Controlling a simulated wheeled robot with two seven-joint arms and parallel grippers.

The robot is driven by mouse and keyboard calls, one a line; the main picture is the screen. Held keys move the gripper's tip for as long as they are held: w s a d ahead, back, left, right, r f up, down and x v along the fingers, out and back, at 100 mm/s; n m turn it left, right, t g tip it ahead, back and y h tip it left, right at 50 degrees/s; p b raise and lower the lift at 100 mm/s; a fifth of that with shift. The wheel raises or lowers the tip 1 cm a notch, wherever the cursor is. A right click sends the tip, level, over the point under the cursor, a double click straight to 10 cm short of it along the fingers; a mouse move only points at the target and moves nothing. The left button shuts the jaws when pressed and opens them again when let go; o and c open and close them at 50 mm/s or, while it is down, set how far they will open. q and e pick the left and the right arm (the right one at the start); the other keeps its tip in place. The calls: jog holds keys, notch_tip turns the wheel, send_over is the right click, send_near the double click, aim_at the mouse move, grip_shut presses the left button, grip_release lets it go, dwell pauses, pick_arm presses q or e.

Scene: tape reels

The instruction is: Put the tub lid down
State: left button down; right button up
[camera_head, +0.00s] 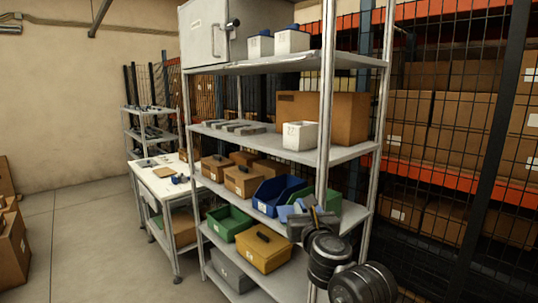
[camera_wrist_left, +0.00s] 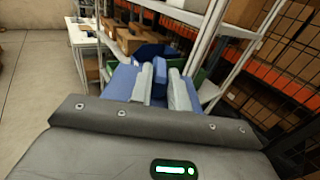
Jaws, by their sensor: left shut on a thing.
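My left gripper (camera_head: 308,212) is in front of the shelf rack's lower middle, its arm coming in from the lower right. It is shut on a blue flat piece, which I take to be the tub lid; in the left wrist view the lid (camera_wrist_left: 160,76) shows between the two pale fingers. The lid is partly hidden by the fingers, and how far it extends I cannot tell. Behind the gripper stand a blue tub (camera_head: 268,192) and a green tub (camera_head: 334,208) on a shelf. My right gripper is not in view.
A green tub (camera_head: 226,219) and a yellow tub (camera_head: 262,258) stand on a shelf to the left of the gripper. A grey shelf post (camera_head: 324,110) rises close by. A white table (camera_head: 160,186) stands further left. The floor (camera_head: 85,235) at left is mostly clear.

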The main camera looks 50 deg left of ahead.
pick_arm(q)
jog(key=s+d+f+m+t+h, duration=0.2)
jog(key=d+f+m+t+h, duration=0.15)
jog(key=d+f, duration=0.4)
jog(key=s+d+f+m+t+h, duration=0.1)
jog(key=d+f+m+t+h, duration=0.3)
jog(key=f, duration=0.6)
jog(key=s+d+f+n, duration=0.1)
jog(key=d+f, duration=0.1)
jog(key=d, duration=1)
jog(key=shift+s+f+g+y, duration=0.15)
jog(key=shift+s+g+y, duration=0.05)
jog(key=shift+g+y, duration=0.15)
